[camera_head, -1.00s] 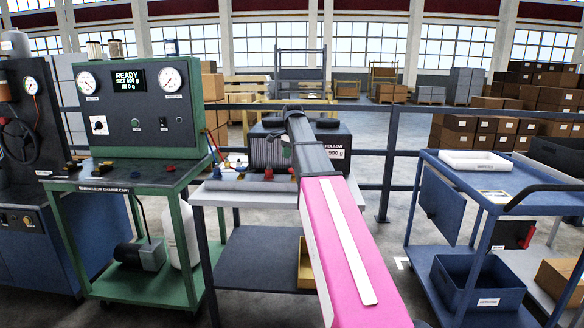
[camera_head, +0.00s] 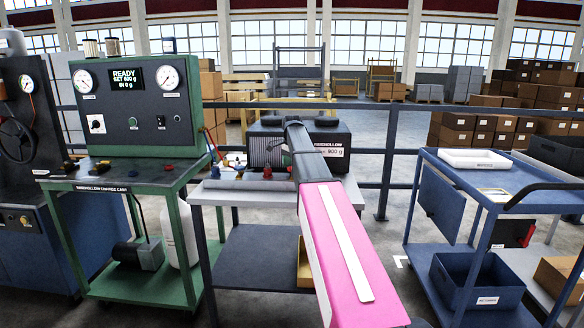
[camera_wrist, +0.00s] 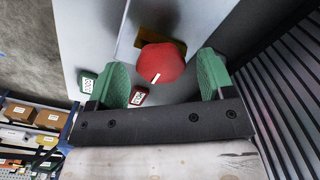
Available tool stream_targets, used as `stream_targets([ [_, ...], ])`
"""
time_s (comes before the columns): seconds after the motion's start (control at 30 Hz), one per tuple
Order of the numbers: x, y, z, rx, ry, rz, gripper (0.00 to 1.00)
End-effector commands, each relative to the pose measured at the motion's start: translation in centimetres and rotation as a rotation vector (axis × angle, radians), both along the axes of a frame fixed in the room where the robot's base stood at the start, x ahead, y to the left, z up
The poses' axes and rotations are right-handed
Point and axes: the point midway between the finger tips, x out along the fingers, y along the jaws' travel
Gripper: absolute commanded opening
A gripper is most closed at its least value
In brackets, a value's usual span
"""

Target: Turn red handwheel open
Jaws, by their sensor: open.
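The red handwheel (camera_wrist: 161,66) is a round red knob with a white mark on its lower edge, seen in the wrist view above a pale grey surface. My gripper (camera_wrist: 163,72) is open, with one green finger to the left of the wheel and one to the right. Gaps show on both sides, so the fingers do not appear to touch it. In the head view a small red knob (camera_head: 267,172) shows on the grey bench by the 900 g unit; I cannot tell if it is the same wheel. There my arm mostly hides the gripper.
A dark ribbed unit (camera_head: 325,146) stands on the grey bench (camera_head: 228,187). Two small tags, one green (camera_wrist: 88,83) and one red (camera_wrist: 138,96), lie near the fingers. A green gauge cart (camera_head: 150,177) stands left, a blue trolley (camera_head: 505,175) right.

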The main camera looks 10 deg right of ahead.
Motion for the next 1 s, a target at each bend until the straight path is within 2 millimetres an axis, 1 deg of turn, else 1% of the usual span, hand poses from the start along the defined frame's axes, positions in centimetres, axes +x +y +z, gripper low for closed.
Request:
stream_targets([
  [0.1,-0.02,0.0,-0.65,0.0,0.0,0.0,0.75],
  [0.37,0.0,0.0,-0.75,0.0,0.0,0.0,0.75],
  [0.4,0.0,0.0,-0.74,0.0,0.0,0.0,0.72],
  [0.47,0.0,0.0,-0.74,0.0,0.0,0.0,0.52],
  [0.5,0.0,0.0,-0.74,0.0,0.0,0.0,0.39],
  [0.53,0.0,0.0,-0.74,0.0,0.0,0.0,0.3],
  [0.57,0.0,0.0,-0.73,0.0,0.0,0.0,0.26],
  [0.83,-0.01,0.0,-0.71,0.0,0.0,0.015,0.26],
  [1.0,-0.04,-0.01,-0.71,0.0,0.0,0.073,0.26],
])
